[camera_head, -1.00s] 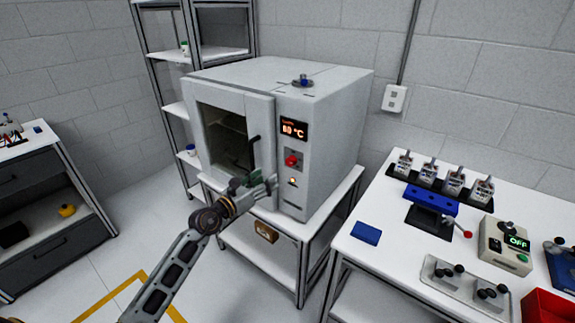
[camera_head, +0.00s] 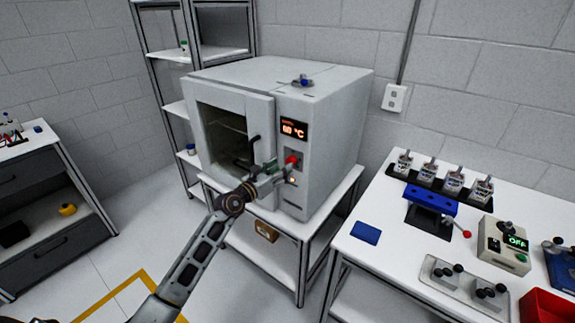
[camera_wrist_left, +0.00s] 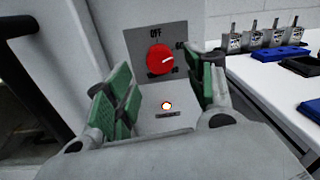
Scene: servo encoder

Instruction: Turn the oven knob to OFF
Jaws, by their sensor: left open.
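The oven (camera_head: 331,137) is a white box with a dark window door (camera_head: 224,141) and a lit orange display (camera_head: 294,129). The red oven knob (camera_head: 291,160) sits below the display; it also shows in the left wrist view (camera_wrist_left: 160,59). There its white pointer line slants to the right, away from the OFF label above it, toward the 60 side. My left gripper (camera_head: 282,170) is open in front of the panel, just below the knob. In the wrist view its green-padded fingers (camera_wrist_left: 163,95) stand either side of the knob, apart from it. My right gripper is out of view.
A door handle (camera_head: 254,150) stands out left of the knob, close to my left gripper. A lit indicator (camera_wrist_left: 166,105) is below the knob. A white table (camera_head: 350,260) with several devices is on the right. Shelves stand behind the oven.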

